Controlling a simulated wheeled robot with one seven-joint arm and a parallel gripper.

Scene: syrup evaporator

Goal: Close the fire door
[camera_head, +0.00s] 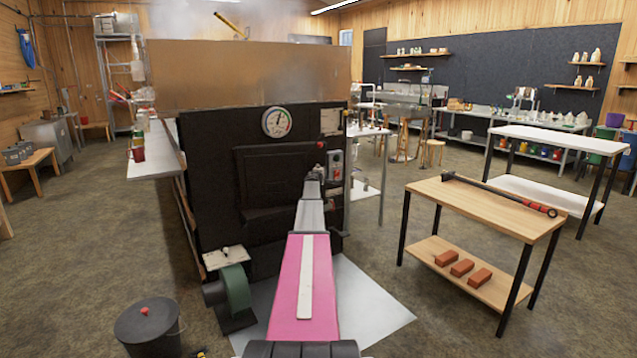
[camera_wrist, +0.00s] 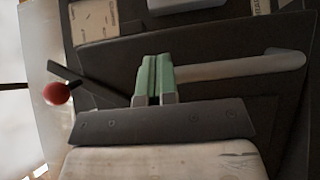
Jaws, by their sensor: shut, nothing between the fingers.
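The fire door is a dark rectangular panel (camera_head: 268,180) on the black front of the evaporator, in the head view. It looks roughly in line with that front; I cannot tell if it is fully shut. My arm reaches forward to the door's right edge, and my gripper (camera_head: 318,170) is small and partly hidden there. In the wrist view, my gripper's green fingertips (camera_wrist: 153,80) are together with nothing between them. A pale grey bar with a rounded end, which looks like a handle (camera_wrist: 245,68), extends right from behind the fingers. Contact cannot be told.
A round gauge (camera_head: 276,122) is above the door, and a switch box (camera_head: 335,165) is to its right. A green blower (camera_head: 236,288) and a black lidded bucket (camera_head: 148,325) stand at lower left. A wooden table (camera_head: 480,208) stands right. A red knob (camera_wrist: 56,93) is near the gripper.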

